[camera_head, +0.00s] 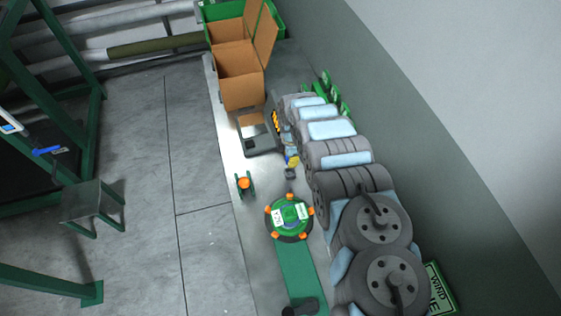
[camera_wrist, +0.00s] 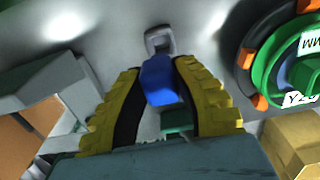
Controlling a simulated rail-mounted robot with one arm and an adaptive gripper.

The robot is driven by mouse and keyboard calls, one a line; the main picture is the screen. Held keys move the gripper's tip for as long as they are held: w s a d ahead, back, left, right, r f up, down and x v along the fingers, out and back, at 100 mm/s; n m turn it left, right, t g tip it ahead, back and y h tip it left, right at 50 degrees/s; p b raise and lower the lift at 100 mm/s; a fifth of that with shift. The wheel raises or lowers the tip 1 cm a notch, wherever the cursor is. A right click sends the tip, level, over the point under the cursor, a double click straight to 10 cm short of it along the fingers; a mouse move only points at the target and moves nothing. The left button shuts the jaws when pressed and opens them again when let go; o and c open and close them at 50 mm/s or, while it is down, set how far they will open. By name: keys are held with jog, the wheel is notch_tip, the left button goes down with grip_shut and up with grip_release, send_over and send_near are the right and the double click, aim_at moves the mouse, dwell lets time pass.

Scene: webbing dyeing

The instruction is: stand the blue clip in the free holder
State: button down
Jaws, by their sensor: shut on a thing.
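My gripper (camera_wrist: 158,76) has yellow ridged fingers, shut on the blue clip (camera_wrist: 160,84) in the wrist view. The clip's far end points past the fingertips towards a small grey, ring-like piece (camera_wrist: 158,36); I cannot tell whether this is part of the clip or a separate thing. A green piece (camera_wrist: 178,120) shows between the fingers, partly hidden. In the head view my gripper (camera_head: 291,162) is small, above the bench, with a little grey piece (camera_head: 290,174) just below it. I cannot identify the free holder for certain.
A round green disc (camera_head: 289,214) with orange pegs and labels lies close by. A green stand with an orange top (camera_head: 244,183) is to the left. A grey device (camera_head: 258,138) and open cardboard boxes (camera_head: 240,88) are further back. Bare bench (camera_head: 226,150) shows at the left edge.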

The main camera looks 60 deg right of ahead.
jog(key=shift+s+f+b, duration=0.1)
jog(key=shift+f+b, duration=2.5)
jog(key=shift+f, duration=0.85)
jog(key=c, duration=0.8)
grip_release()
jog(key=shift+c, duration=0.2)
jog(key=shift+r, duration=0.1)
jog(key=shift+r, duration=1.95)
notch_tip(320, 180, up, 4)
jog(key=shift+r, duration=1.95)
